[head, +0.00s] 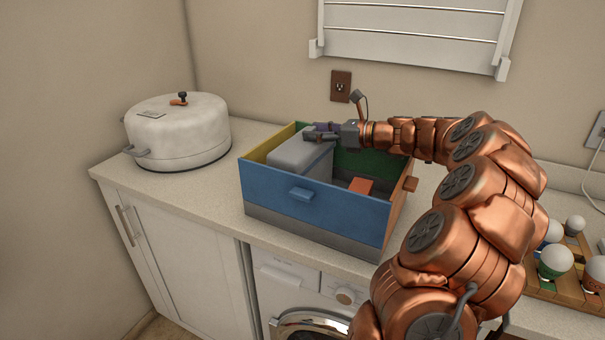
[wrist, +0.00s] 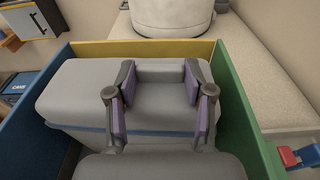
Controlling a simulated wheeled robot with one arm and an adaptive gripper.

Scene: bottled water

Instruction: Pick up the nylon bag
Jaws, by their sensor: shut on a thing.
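The nylon bag looks to be the grey soft-edged bag (head: 298,156) in the left part of the colourful box in the head view. It fills much of the wrist view (wrist: 75,92), where a blue line runs along its side. My gripper (head: 312,133) is over the top of the bag, reaching in from the right. In the wrist view its purple-padded fingers (wrist: 160,88) stand apart with grey material of the bag between them, shut on it. The exact grip contact is partly hidden by the fingers.
The box (head: 310,208) has blue, yellow, green and orange walls and stands on the counter (head: 210,182). An orange block (head: 361,186) lies inside it. A white lidded pot (head: 178,132) is at left. A rack with bulbs (head: 556,262) is at right.

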